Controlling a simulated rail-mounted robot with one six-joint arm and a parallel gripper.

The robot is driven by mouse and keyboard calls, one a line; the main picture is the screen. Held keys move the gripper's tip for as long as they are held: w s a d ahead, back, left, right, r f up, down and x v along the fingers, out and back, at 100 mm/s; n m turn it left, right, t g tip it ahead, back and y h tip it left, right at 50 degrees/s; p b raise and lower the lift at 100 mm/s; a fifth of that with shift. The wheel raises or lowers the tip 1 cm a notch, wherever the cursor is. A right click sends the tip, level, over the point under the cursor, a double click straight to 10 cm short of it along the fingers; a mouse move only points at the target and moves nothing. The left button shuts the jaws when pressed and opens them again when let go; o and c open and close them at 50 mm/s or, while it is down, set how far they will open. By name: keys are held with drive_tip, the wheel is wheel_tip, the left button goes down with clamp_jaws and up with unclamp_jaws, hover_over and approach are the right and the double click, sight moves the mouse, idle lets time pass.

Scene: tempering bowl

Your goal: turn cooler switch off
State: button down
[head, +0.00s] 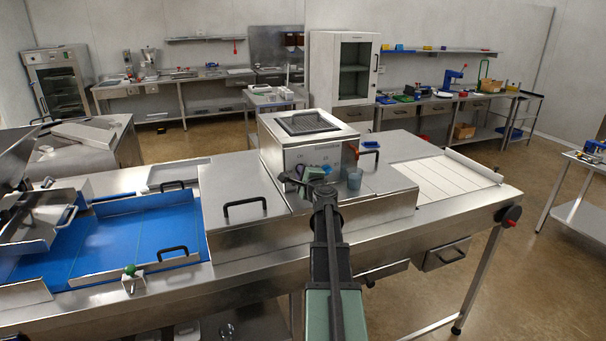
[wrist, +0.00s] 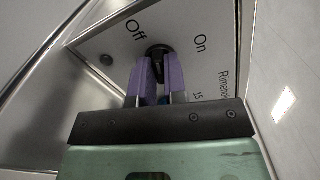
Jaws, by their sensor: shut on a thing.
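The cooler (head: 292,157) is a steel box with a dark grille on top, standing on the line in the middle of the head view. Its switch (wrist: 158,52) is a black rotary knob on a steel panel, with "Off" printed at its upper left and "On" at its upper right in the wrist view. My gripper (wrist: 157,70) has its purple fingers closed on both sides of the knob. They cover part of it, and I cannot tell which label it points to. In the head view my gripper (head: 314,178) is against the cooler's front.
A steel cover with a black handle (head: 245,207) and a blue belt (head: 140,232) lie to the left. A white slatted conveyor (head: 440,177) lies to the right.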

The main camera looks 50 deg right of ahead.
drive_tip(key=shift+n, duration=1.3)
drive_tip(key=c, duration=1.2)
unclamp_jaws()
drive_tip(key=shift+o, duration=0.2)
drive_tip(key=v, duration=1)
drive_tip(key=shift+s+a, duration=0.2)
drive_tip(key=shift+s, duration=0.15)
